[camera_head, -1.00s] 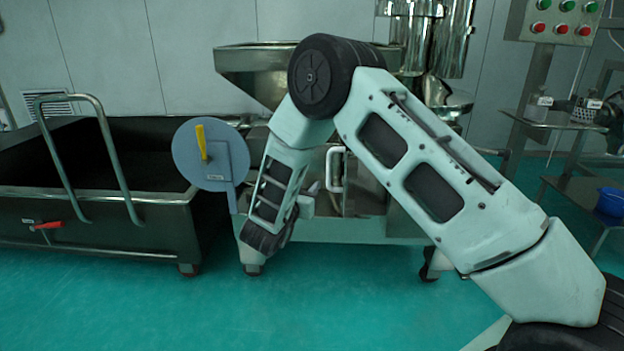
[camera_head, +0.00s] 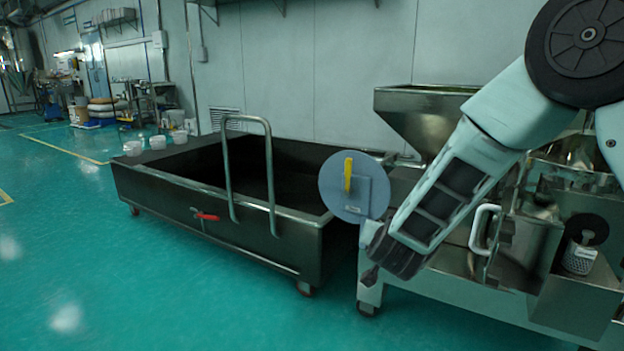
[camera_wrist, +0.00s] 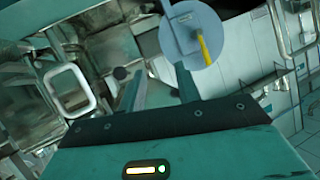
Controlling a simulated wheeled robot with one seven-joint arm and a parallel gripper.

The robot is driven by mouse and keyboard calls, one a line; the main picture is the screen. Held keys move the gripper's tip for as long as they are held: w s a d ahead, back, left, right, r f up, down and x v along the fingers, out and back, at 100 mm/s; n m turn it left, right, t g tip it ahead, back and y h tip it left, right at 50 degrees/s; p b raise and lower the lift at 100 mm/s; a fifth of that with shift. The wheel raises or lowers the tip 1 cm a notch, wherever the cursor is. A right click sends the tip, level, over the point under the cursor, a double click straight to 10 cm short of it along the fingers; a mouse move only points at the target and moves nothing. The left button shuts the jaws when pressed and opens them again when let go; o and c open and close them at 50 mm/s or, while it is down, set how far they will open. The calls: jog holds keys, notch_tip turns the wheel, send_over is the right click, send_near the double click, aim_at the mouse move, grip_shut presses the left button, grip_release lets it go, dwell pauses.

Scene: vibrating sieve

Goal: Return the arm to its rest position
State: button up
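My arm's upper link and elbow fill the right of the head view. The forearm slants down to the left, ending in a dark wrist in front of the steel sieve machine (camera_head: 428,122). Only a small dark tip of my gripper (camera_head: 371,276) shows there, near the machine's lower left corner. In the wrist view my gripper (camera_wrist: 160,72) has its two fingers apart with nothing between them. Beyond the fingers are a round grey disc with a yellow handle (camera_wrist: 190,30) and a white door handle (camera_wrist: 68,90). They seem apart from the fingers.
A dark wheeled bin (camera_head: 250,240) with a tall metal rail (camera_head: 228,170) and a red valve handle (camera_head: 206,217) stands left of the machine. White containers (camera_head: 158,142) stand at its far end. The green floor in front and to the left is clear.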

jog(key=s+a+r+n+g+y, duration=0.1)
jog(key=s+a+n+g+y, duration=0.25)
jog(key=s+a, duration=0.4)
jog(key=s+a+r+n+g+y, duration=0.25)
jog(key=s+a+n+y, duration=0.2)
jog(key=s, duration=0.55)
jog(key=s+d+n+g+h, duration=0.2)
jog(key=s+d+g, duration=0.2)
jog(key=s, duration=0.7)
jog(key=s+d+n+g+h, duration=0.3)
jog(key=s+d, duration=0.2)
jog(key=s, duration=0.7)
notch_tip(320, 180, up, 27)
jog(key=p, duration=2.8)
jog(key=shift+w+a+r, duration=0.15)
jog(key=shift+w+a, duration=0.1)
jog(key=shift+w, duration=0.05)
